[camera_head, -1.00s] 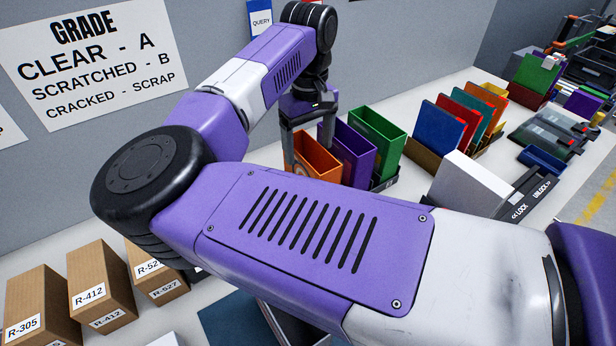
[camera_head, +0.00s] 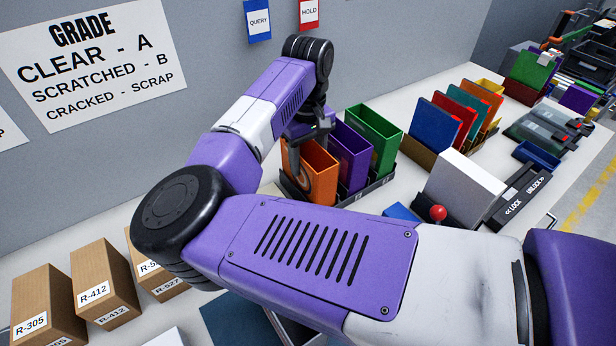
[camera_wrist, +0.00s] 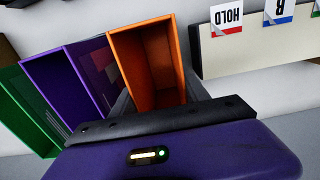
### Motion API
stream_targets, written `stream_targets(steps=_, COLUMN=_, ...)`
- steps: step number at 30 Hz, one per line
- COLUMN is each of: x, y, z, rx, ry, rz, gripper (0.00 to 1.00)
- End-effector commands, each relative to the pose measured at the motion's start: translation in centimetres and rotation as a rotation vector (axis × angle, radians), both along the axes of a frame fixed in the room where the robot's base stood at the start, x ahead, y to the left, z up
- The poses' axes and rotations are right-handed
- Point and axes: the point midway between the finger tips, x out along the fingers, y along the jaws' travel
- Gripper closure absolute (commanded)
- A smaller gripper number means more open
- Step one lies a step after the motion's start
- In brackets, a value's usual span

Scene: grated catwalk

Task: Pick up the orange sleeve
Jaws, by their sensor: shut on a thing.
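The orange sleeve (camera_head: 320,183) is an open-topped upright box at the left end of a dark rack (camera_head: 345,200). It shows in the wrist view (camera_wrist: 146,68) with its open mouth facing the camera. My gripper (camera_head: 308,148) is over the sleeve's top and shut on it. The fingertips are partly hidden, and in the wrist view the dark bar of my gripper covers the sleeve's near edge. The sleeve stands beside the purple sleeve (camera_head: 353,163), still in line with the rack. I cannot tell whether its base is clear of the rack.
A green sleeve (camera_head: 385,150) stands right of the purple one. Farther right are a white block (camera_head: 472,185), a red-knobbed lever (camera_head: 438,213) and a rack of coloured panels (camera_head: 440,125). Cardboard boxes (camera_head: 103,285) stand at front left. The grey wall is close behind.

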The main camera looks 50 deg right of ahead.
Motion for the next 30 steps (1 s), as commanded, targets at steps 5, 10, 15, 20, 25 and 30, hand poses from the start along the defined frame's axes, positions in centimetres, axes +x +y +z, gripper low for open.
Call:
stream_targets(steps=5, x=0.0, y=0.0, z=0.0, rx=0.000, ry=0.000, rz=0.000, gripper=1.00)
stream_targets(steps=10, x=0.0, y=0.0, z=0.1, rx=0.000, ry=0.000, rz=0.000, gripper=1.00)
stream_targets(steps=15, x=0.0, y=0.0, z=0.6, rx=0.000, ry=-0.001, rz=0.000, gripper=1.00)
stream_targets(steps=20, x=0.1, y=0.0, z=2.3, rx=-0.001, ry=-0.004, rz=0.000, gripper=1.00)
stream_targets(steps=25, x=0.1, y=0.0, z=5.2, rx=0.001, ry=-0.004, rz=-0.001, gripper=1.00)
stream_targets(steps=30, x=0.1, y=0.0, z=8.8, rx=0.001, ry=-0.005, rz=-0.001, gripper=1.00)
